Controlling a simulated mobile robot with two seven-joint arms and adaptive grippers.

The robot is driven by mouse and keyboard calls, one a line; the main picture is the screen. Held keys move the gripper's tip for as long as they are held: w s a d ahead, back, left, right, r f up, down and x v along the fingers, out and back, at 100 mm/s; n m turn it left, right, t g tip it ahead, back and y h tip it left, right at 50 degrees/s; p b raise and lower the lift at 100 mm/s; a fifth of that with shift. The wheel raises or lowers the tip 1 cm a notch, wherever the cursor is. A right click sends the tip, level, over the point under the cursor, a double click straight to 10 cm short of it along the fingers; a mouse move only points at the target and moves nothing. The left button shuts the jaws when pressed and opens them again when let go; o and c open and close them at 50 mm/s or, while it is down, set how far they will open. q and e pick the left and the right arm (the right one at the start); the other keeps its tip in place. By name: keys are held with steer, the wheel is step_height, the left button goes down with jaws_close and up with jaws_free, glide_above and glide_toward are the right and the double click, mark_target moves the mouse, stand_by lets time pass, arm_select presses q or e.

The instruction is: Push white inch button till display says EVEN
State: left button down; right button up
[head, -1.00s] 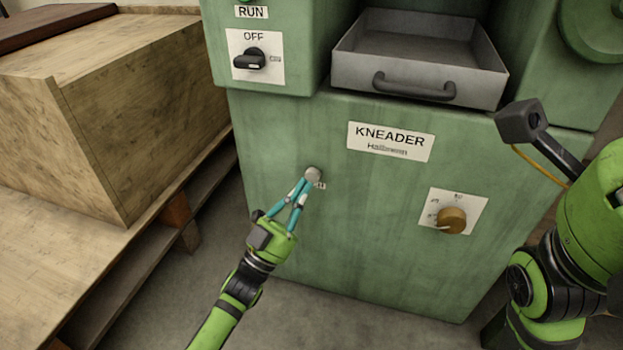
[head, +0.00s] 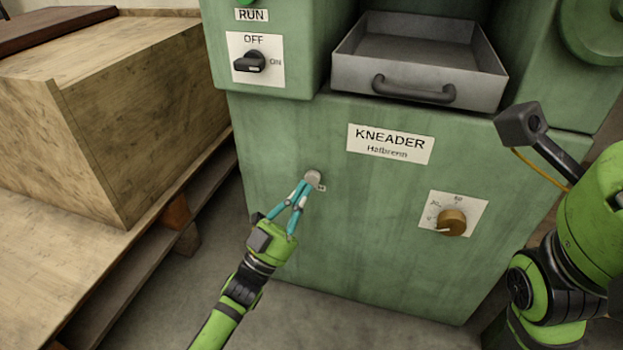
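A small round pale grey-white button (head: 313,178) sits on the green front of the kneader (head: 330,240), left of centre. It looks like the inch button; the small label beside it is too small to read. My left gripper (head: 306,186) reaches up from below. Its teal fingers come together at the tips, right at the button's lower-left edge. I cannot tell whether they touch it or press it in. The gripper holds nothing. No display shows in the view. My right arm shows at the right edge, but its gripper does not show.
A nameplate reading KNEADER (head: 390,144) is above right of the button. A brass knob (head: 452,222) is to the right. A grey drawer tray (head: 420,75) and an OFF/ON switch (head: 249,62) are above. A wooden crate (head: 120,120) stands left.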

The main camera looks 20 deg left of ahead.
arm_select(q)
steer(key=shift+w, duration=0.15)
steer(key=shift+w, duration=0.25)
steer(key=shift+w+b, duration=0.3)
steer(key=shift+w, duration=0.2)
stand_by(0.9)
steer(key=shift+s, duration=0.15)
stand_by(0.3)
steer(key=shift+s+p, duration=0.6)
steer(key=shift+s, duration=0.2)
steer(key=shift+s, duration=0.1)
steer(key=shift+s+a+p, duration=0.1)
steer(key=shift+s+p, duration=1.2)
steer(key=shift+s, duration=1.1)
